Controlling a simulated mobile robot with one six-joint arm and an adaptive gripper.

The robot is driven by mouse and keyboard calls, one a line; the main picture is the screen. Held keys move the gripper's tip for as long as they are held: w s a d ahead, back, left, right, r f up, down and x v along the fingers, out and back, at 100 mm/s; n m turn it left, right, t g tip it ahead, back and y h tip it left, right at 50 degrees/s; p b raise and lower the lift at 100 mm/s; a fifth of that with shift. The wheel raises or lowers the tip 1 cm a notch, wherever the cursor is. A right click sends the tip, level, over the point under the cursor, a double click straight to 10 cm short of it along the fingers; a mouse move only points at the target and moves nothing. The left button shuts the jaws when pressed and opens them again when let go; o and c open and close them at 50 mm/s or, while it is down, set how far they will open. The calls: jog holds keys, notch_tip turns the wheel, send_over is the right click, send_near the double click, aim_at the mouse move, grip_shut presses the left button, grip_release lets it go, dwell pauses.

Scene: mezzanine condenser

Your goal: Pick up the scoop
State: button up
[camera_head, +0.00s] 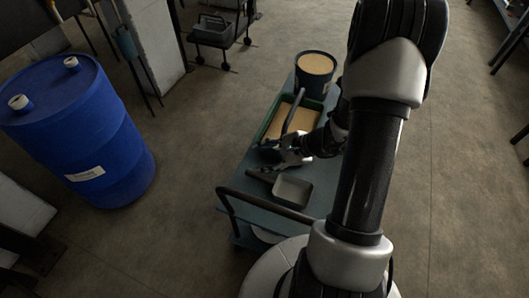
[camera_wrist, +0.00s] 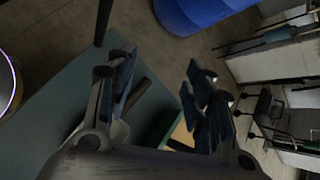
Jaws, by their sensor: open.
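The scoop (camera_head: 292,191) lies on the near part of a blue-green cart top in the head view. It has a grey, shallow rectangular pan and a dark handle pointing left. My gripper (camera_head: 279,162) is just beyond the scoop, low over the cart, and looks empty. In the wrist view my gripper (camera_wrist: 163,98) has its fingers spread wide. A dark bar beside the left finger, probably the scoop's handle (camera_wrist: 138,98), shows between the fingers and is partly covered.
Beyond my gripper, the cart (camera_head: 233,190) carries a green tray (camera_head: 266,127) of tan material and a round bucket (camera_head: 316,66) of similar material. The cart's dark push rail (camera_head: 262,206) crosses its near end. A blue drum (camera_head: 85,135) stands left. Floor right is clear.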

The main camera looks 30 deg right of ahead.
jog(key=s+d+f+m+t+h+p, duration=0.1)
jog(key=s+d+f+m+h, duration=0.35)
jog(key=f, duration=0.75)
jog(key=m+y+b, duration=0.2)
jog(key=m+b, duration=0.1)
jog(key=b, duration=0.1)
send_near(264, 178)
jog(key=x, duration=0.5)
jog(key=shift+a+f, duration=0.2)
jog(key=shift+a, duration=0.05)
jog(key=shift+d+b+x, duration=0.15)
jog(key=shift+b+x, duration=0.4)
jog(key=shift+x, duration=1)
jog(key=shift+d+b+x, duration=0.15)
jog(key=shift+b+x, duration=0.35)
jog(key=shift+x, duration=1.1)
jog(key=shift+w+r, duration=0.1)
jog(key=shift+w, duration=0.05)
jog(key=shift+c, duration=0.5)
grip_shut()
